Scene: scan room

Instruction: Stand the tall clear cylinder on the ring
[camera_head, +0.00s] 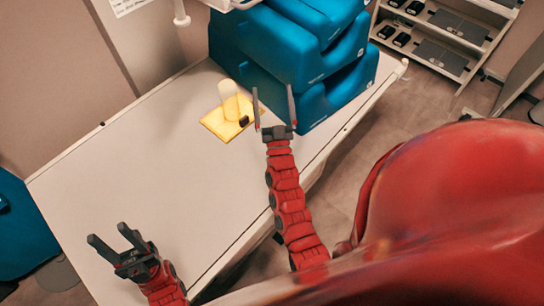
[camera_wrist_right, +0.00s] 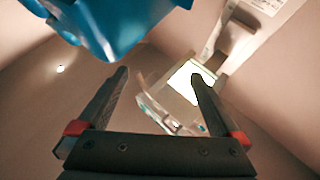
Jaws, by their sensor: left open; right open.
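A pale upright cylinder (camera_head: 229,90) stands on a flat yellow pad (camera_head: 216,124) on the table; its lower part looks yellow. A small dark object (camera_head: 244,121) sits on the pad at its right foot. I cannot clearly make out a ring. My right gripper (camera_head: 273,90) is open and empty, to the right of the cylinder and apart from it, fingers pointing towards the blue blocks. It also shows open in the right wrist view (camera_wrist_right: 160,82), where I cannot identify the cylinder. My left gripper (camera_head: 106,233) is open and empty over the table's near left part.
Stacked blue blocks (camera_head: 290,50) stand at the table's far end, close to my right gripper. The long white table (camera_head: 150,165) is bare between the pad and my left gripper. A shelf rack (camera_head: 440,35) stands at the back right. A lit panel (camera_wrist_right: 192,82) shows in the right wrist view.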

